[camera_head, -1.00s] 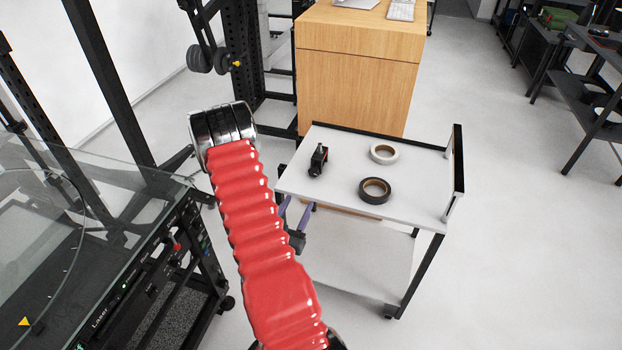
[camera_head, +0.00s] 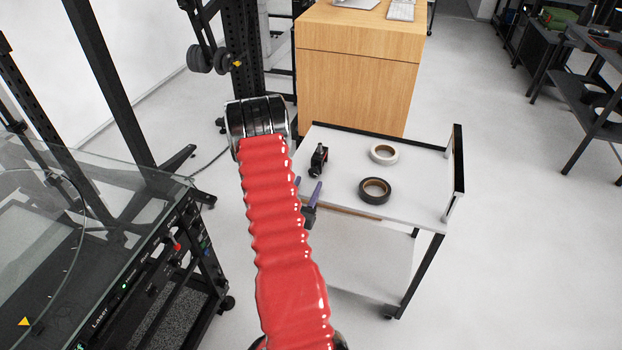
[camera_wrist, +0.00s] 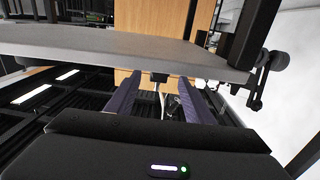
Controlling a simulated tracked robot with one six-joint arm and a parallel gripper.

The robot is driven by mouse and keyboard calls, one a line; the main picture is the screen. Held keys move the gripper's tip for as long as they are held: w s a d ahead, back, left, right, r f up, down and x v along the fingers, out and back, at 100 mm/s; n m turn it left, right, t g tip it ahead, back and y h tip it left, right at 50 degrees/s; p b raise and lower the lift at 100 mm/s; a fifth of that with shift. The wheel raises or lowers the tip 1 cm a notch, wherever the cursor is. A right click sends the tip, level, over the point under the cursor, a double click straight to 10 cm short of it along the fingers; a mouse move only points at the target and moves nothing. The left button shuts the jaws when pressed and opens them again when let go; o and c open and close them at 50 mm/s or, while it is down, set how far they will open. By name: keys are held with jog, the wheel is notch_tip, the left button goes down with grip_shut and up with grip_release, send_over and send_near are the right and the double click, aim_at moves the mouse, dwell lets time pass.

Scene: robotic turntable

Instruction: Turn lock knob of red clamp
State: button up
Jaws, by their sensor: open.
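I cannot make out a clearly red clamp or its lock knob in either view. A small black device with a trace of red (camera_head: 319,160) lies on the white cart top. A red knob (camera_head: 177,246) shows on the black panel of the glass-topped machine at left; I cannot tell whether either belongs to the clamp. My gripper (camera_head: 308,190) is at the cart's near left edge, partly hidden by my red-sleeved arm. In the wrist view, the two purple fingers of my gripper (camera_wrist: 157,84) are apart with nothing held between them, below a grey slab edge.
The cart (camera_head: 415,200) carries a white tape roll (camera_head: 384,153) and a black tape roll (camera_head: 374,190). The glass-topped machine (camera_head: 100,215) stands left, and a wooden cabinet (camera_head: 358,80) stands behind. In the wrist view, the grey slab (camera_wrist: 120,48) crosses ahead.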

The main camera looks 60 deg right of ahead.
aim_at(313, 174)
jog(key=d, duration=0.4)
jog(key=shift+w+d, duration=0.35)
jog(key=shift+d, duration=0.05)
jog(key=shift+c, duration=0.5)
jog(key=c, duration=1)
jog(key=shift+o, duration=0.2)
jog(key=shift+n, duration=1.7)
jog(key=o, duration=1.1)
jog(key=shift+c, duration=0.2)
